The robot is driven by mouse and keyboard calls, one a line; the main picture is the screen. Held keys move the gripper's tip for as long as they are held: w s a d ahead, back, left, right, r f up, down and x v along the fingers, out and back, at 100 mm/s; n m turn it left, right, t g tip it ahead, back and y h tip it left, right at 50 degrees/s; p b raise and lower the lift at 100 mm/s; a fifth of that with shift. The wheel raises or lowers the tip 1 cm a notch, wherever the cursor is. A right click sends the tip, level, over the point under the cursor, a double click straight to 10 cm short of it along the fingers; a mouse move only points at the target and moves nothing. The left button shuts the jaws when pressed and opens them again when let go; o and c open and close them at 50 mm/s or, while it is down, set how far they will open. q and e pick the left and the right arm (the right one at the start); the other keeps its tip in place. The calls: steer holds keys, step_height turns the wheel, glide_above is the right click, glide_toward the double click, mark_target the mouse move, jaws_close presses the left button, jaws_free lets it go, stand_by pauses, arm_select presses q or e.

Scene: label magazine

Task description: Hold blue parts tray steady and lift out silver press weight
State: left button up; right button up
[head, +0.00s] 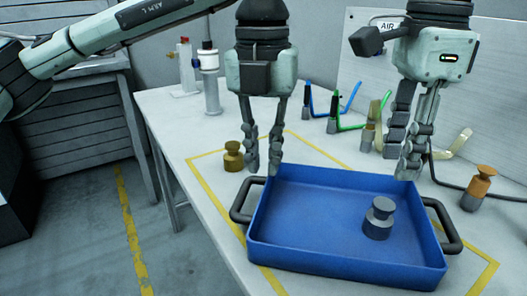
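The blue parts tray (315,262) sits on the white table, with a black handle at its left end (243,200) and another at its right end (448,228). The silver press weight (378,219) stands upright inside the tray, right of its middle. My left gripper (263,172) points down by the tray's back left corner, its fingers apart with nothing between them. My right gripper (402,166) points down at the tray's back right part, behind and above the silver weight. Its fingers are apart and empty. I cannot tell whether either gripper touches the rim.
A brass weight (233,156) stands left of my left gripper, a copper weight (477,190) right of the tray. Blue (350,98) and green (352,126) bent-handled tools stand behind, with a cable at the right. Bottles (209,80) stand at the back left.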

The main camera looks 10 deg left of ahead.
mark_target(262, 194)
arm_select(q)
steer(key=shift+a+f, duration=0.15)
steer(key=shift+f, duration=0.25)
step_height(262, 194, down, 7)
steer(key=shift+r, duration=0.1)
jaws_close()
arm_select(e)
steer(key=shift+o, duration=0.6)
